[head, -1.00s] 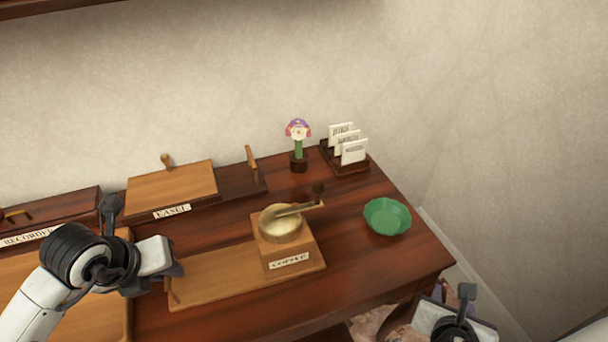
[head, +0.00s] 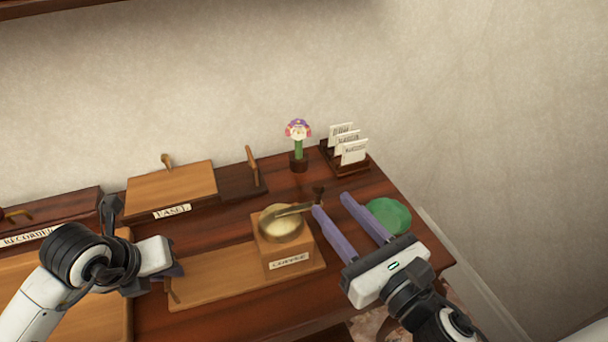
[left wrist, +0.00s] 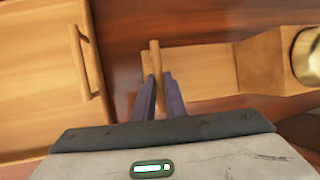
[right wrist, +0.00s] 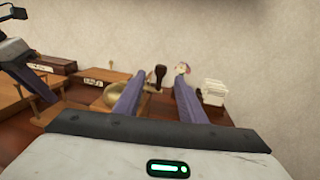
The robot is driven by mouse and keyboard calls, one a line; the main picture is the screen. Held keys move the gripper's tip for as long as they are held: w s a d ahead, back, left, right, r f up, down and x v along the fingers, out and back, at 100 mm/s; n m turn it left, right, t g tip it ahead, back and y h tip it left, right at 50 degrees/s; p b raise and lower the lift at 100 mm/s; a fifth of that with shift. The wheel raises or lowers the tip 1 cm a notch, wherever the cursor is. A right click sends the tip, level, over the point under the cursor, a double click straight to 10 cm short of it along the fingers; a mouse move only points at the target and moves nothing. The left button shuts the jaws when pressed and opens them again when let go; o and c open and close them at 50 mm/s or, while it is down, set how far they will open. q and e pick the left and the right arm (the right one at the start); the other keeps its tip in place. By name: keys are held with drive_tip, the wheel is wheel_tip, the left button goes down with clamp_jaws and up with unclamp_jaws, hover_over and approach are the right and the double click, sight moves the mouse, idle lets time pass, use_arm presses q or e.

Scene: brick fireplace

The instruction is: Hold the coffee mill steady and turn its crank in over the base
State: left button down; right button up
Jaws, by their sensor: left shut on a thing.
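The coffee mill (head: 272,247) is a wooden box with a brass dome on a long wooden base board (head: 215,275). Its crank (head: 297,209) points right, past the box and off the base, ending in a dark knob (head: 318,190). The knob also shows in the right wrist view (right wrist: 160,73). My left gripper (left wrist: 158,80) is shut on the upright wooden handle (left wrist: 155,60) at the board's left end. My right gripper (head: 331,202) is open, its purple fingertips close to the knob; in the right wrist view the knob appears between them, and I see no contact.
A green bowl (head: 389,215) lies partly behind my right fingers. A flower figure (head: 298,140) and a card rack (head: 348,160) stand behind the knob. The table's right edge is near.

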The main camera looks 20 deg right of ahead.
sight(315, 184)
drive_tip(key=w+a, duration=0.1)
drive_tip(key=w, duration=0.9)
drive_tip(key=shift+w+a, duration=0.25)
drive_tip(key=shift+w, duration=0.1)
clamp_jaws()
